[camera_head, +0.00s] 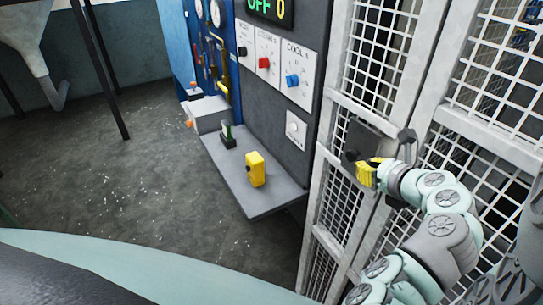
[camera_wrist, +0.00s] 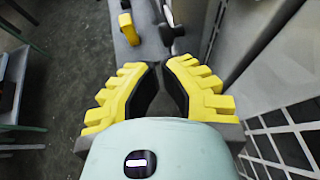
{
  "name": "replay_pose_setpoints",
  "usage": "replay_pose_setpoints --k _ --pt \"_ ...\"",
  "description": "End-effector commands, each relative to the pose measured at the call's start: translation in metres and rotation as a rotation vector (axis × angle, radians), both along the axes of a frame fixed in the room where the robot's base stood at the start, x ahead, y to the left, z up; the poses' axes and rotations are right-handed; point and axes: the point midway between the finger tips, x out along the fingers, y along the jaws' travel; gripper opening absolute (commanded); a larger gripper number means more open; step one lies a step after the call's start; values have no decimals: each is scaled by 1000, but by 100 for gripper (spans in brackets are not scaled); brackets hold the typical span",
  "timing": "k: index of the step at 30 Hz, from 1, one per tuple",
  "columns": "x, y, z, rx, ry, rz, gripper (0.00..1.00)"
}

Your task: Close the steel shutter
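The steel shutter most likely is the pale framed mesh panel (camera_head: 411,62) at the right of the head view; whether it stands open or shut I cannot tell. A dark plate with a black knob (camera_head: 352,156) sits on it. A grey handle (camera_head: 407,141) stands just right of the plate. My gripper (camera_head: 362,171), with yellow fingers, is just right of and below the knob. In the wrist view my gripper (camera_wrist: 159,68) has a narrow gap between its dark pads, with nothing seen between them. A black knob (camera_wrist: 172,31) lies beyond the fingertips, apart from them.
A grey control panel with a red knob (camera_head: 264,63) and a blue knob (camera_head: 292,80) stands left of the mesh. A grey shelf (camera_head: 271,199) juts out below it, bearing a yellow block (camera_head: 256,170). Open floor (camera_head: 110,195) lies to the left.

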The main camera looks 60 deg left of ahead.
Motion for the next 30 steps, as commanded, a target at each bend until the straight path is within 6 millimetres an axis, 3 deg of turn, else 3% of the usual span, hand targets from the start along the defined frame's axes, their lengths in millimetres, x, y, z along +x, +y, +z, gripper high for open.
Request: replay_pose_setpoints --k 15,30 --pt "8 38 -18 -2 1 8 0" --pt "12 45 -23 -1 -3 1 0"
